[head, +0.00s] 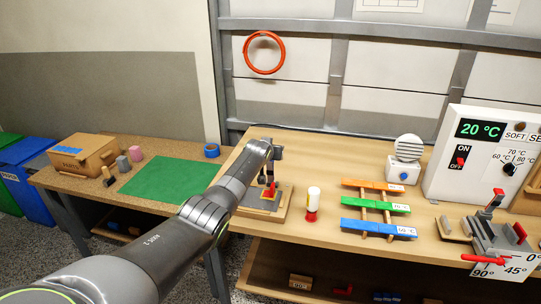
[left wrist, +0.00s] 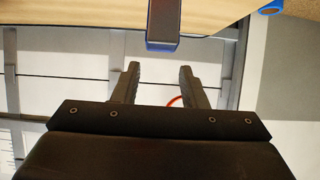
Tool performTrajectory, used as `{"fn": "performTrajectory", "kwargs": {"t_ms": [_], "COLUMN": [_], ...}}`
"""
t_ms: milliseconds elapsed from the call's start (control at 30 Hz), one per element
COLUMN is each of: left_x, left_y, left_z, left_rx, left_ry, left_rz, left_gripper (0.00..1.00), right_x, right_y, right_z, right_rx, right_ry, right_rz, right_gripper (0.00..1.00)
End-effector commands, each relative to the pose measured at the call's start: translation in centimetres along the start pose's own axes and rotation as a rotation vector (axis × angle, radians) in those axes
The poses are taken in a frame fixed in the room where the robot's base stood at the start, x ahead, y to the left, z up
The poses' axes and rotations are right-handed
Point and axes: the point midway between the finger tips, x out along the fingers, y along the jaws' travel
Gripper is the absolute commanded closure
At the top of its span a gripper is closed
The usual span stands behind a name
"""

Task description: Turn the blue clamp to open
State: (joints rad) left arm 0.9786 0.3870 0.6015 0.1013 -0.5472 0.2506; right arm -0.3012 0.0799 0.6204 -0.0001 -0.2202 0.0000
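My left gripper (head: 275,152) is over the far left part of the wooden workbench, at a small wooden fixture (head: 246,211) with red and yellow parts. My arm and gripper hide part of this fixture. In the left wrist view the left gripper (left wrist: 160,70) is open, with nothing between its fingers. A dark grey bar with a blue edge (left wrist: 162,28) stands just beyond the fingertips, in line with the gap and apart from them. It may be the blue clamp; I cannot make out a blue clamp in the head view. My right gripper is not in view.
Right of the fixture stand a white-and-red bottle (head: 313,200) and a rack of orange, green and blue strips (head: 375,206). A white heater box (head: 478,150) and an angle jig (head: 495,240) are further right. A blue tape roll (head: 211,150) lies on the left table.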

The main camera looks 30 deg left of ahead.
Motion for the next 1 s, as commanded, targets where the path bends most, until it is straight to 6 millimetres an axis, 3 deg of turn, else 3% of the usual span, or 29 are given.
{"fn": "performTrajectory", "kwargs": {"t_ms": [467, 1000], "left_x": [-0.1, -3.9], "left_y": [0.1, 0.1], "left_z": [1.1, 1.0], "left_rx": [-0.002, -0.003], "left_ry": [-0.020, -0.018], "left_rz": [0.001, 0.002], "left_gripper": [0.53, 0.53], "right_x": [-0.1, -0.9], "right_y": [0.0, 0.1], "right_z": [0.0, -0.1], "right_rx": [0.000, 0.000], "right_ry": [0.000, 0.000], "right_rz": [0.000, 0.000], "right_gripper": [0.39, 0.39]}}
